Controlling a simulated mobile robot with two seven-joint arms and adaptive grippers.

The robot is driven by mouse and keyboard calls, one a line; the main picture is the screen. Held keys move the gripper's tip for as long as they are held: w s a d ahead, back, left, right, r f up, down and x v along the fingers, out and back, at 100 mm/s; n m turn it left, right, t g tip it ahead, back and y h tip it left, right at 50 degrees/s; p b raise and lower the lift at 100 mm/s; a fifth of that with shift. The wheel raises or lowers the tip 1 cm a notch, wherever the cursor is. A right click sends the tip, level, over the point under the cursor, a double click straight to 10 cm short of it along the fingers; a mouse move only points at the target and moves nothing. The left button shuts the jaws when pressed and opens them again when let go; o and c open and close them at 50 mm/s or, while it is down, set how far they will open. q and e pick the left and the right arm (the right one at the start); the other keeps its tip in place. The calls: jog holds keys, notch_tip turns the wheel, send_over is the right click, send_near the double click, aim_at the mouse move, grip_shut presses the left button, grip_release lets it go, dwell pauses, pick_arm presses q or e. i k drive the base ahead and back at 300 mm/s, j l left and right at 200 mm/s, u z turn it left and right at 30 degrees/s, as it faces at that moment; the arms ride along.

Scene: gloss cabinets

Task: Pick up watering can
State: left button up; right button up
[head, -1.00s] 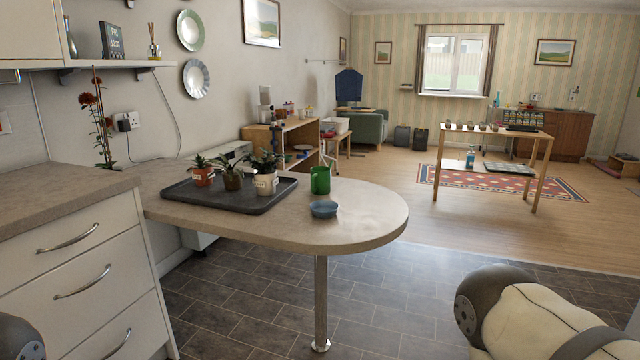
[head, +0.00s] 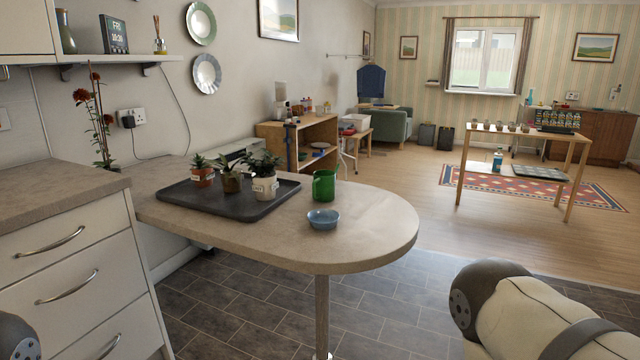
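A small green can (head: 324,186), which looks like the watering can, stands upright on the rounded peninsula counter (head: 375,222). It is just right of a dark tray (head: 240,209) with several potted plants and behind a small blue bowl (head: 323,219). No spout can be made out clearly at this size. Neither of my grippers is in view. Only a part of my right arm shows at the lower right, and a sliver of my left arm at the lower left edge.
White drawers (head: 77,282) with a worktop stand close at the left. A single metal leg (head: 322,305) holds up the counter's rounded end. Tiled floor in front and right of the counter is clear. A wooden table (head: 527,135) stands farther off at right.

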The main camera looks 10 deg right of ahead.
aim_at(324, 181)
jog(key=i+l+u, duration=0.15)
jog(key=l, duration=0.3)
jog(key=i+l+u, duration=0.15)
jog(key=l, duration=0.3)
jog(key=i+l+u, duration=0.1)
jog(key=l, duration=0.35)
jog(key=i+l+u, duration=0.15)
jog(key=l, duration=0.35)
jog(key=i+l+u, duration=0.15)
jog(key=l, duration=0.35)
jog(key=i+l+u, duration=0.15)
jog(key=l, duration=0.35)
